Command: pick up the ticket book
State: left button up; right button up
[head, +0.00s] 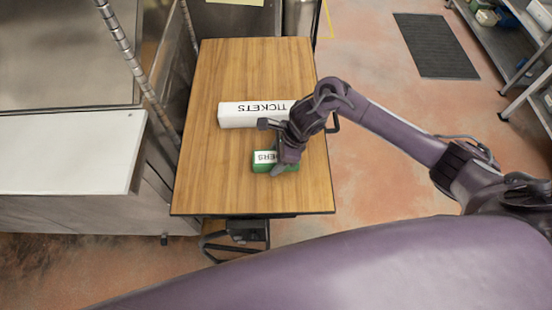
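The ticket book (238,117) is a long white block with "TICKETS" printed on its upper face, upside down in the picture. It lies across the wooden table in the head view, its right end partly hidden by my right arm. My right gripper (283,165) reaches in from the right, just in front of the ticket book. Its fingers point down at a small green box with a white label ending in "ERS" (262,163). They overlap the box's right part, and I cannot tell whether they touch it or how far apart they are. My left gripper is out of view.
The wooden table (225,75) is bare behind the ticket book and along its left side. A metal counter with a white board (70,150) stands at the left, close to the table. A dark floor mat (436,46) and metal shelving (520,60) are at the upper right.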

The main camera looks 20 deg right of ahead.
aim_at(275, 156)
jog(key=c, duration=0.7)
jog(key=shift+r, duration=0.1)
notch_tip(275, 156, up, 8)
jog(key=shift+w+r+b, duration=0.15)
jog(key=shift+r+b, duration=0.05)
jog(key=shift+b, duration=0.2)
notch_tip(275, 156, up, 12)
jog(key=shift+f+p, duration=0.25)
jog(key=shift+p, duration=0.7)
